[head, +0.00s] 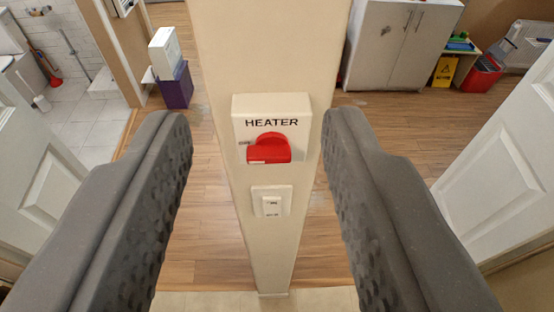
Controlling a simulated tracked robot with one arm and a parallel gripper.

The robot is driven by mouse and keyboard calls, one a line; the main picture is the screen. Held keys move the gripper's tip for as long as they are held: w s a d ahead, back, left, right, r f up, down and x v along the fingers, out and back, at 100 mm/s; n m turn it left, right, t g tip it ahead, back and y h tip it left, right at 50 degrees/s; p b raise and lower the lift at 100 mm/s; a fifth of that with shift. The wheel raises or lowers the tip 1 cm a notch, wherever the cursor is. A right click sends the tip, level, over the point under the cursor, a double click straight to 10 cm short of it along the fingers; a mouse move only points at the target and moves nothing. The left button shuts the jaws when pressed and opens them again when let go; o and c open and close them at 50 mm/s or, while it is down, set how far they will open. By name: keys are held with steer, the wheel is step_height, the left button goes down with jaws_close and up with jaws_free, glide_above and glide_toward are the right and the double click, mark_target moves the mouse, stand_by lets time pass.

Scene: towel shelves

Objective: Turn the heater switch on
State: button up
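The heater switch box (245,105) is a white unit with the word HEATER, mounted on a narrow cream wall post. A red rotary knob (269,149) sits on its front, with a small label to its left that I cannot read clearly. My gripper (257,142) is wide open, with one dark grey padded finger on each side of the post. The box and knob lie between the fingers in the picture, and neither finger appears to touch them. How far the fingertips are from the knob is hard to tell.
A smaller white wall switch (271,202) is below the heater box. White panelled doors (505,165) stand at both sides. Wooden floor lies between.

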steer(key=o, duration=0.5)
steer(key=shift+f, duration=0.1)
steer(key=shift+m+t+h, duration=0.4)
steer(key=shift+t+h, duration=0.2)
steer(key=shift+h, duration=0.1)
steer(key=f, duration=0.2)
steer(key=d+f+b, duration=0.1)
steer(key=f, duration=0.1)
steer(key=w+f, duration=0.1)
steer(key=f, duration=0.2)
steer(key=shift+d+b, duration=0.2)
steer(key=shift+b, duration=0.2)
steer(key=t+y+b, duration=0.1)
steer(key=b, duration=0.1)
glide_toward(269, 161)
steer(key=shift+n, duration=0.4)
steer(key=shift+w+d+f, duration=0.1)
steer(key=shift+w, duration=4.55)
steer(key=c, duration=1)
